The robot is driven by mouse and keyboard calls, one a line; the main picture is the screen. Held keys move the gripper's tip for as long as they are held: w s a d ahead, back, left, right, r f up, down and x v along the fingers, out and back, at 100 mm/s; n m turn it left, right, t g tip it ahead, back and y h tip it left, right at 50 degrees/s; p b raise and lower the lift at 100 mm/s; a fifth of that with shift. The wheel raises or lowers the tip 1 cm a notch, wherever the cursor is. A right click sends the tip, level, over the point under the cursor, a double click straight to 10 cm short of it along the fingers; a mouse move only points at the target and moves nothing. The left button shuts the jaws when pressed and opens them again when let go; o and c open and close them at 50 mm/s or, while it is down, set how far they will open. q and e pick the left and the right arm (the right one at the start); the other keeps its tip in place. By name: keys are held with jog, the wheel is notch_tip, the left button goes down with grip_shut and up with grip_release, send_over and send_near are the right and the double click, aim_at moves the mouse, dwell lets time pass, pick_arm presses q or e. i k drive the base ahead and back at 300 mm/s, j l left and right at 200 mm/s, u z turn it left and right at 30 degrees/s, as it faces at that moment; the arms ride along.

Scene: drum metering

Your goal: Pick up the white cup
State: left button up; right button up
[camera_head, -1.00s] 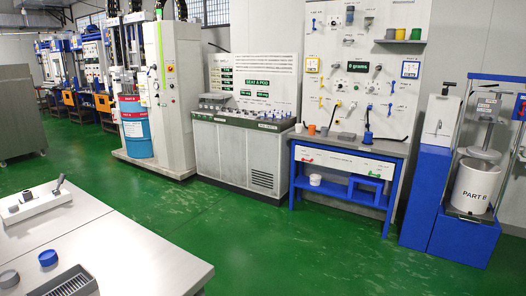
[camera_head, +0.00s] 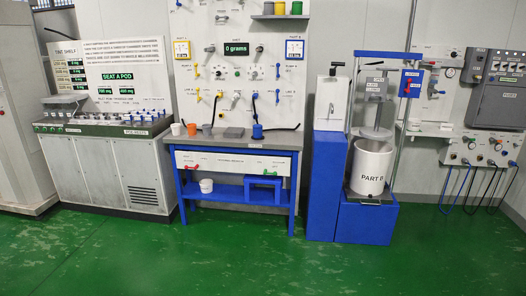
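A small white cup (camera_head: 176,129) stands upright near the left end of the blue-legged workbench's grey top (camera_head: 222,143). An orange cup (camera_head: 192,129) stands just right of it, apart by a small gap. A white bucket-like container (camera_head: 206,186) sits on the bench's blue lower shelf. Neither of my grippers shows in the head view, so their state and place cannot be seen.
A grey scale-like plate (camera_head: 233,133) and a blue cup-like holder (camera_head: 257,131) are on the bench. A grey cabinet (camera_head: 105,170) stands close on the left, a blue stand with the PART B drum (camera_head: 371,168) on the right. Green floor (camera_head: 240,255) in front is clear.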

aim_at(175, 127)
jog(key=i+u, duration=0.25)
jog(key=i, duration=0.3)
jog(key=i+l+u, duration=0.1)
jog(key=i+u, duration=0.15)
jog(key=i, duration=0.35)
jog(key=i+l+u, duration=0.2)
jog(key=i, duration=0.35)
jog(key=i+j+u, duration=0.15)
jog(key=i, duration=0.55)
jog(key=i+j+u, duration=0.1)
jog(key=i+j, duration=0.15)
jog(key=i, duration=0.45)
jog(key=i+j+u, duration=0.15)
jog(key=i, duration=0.55)
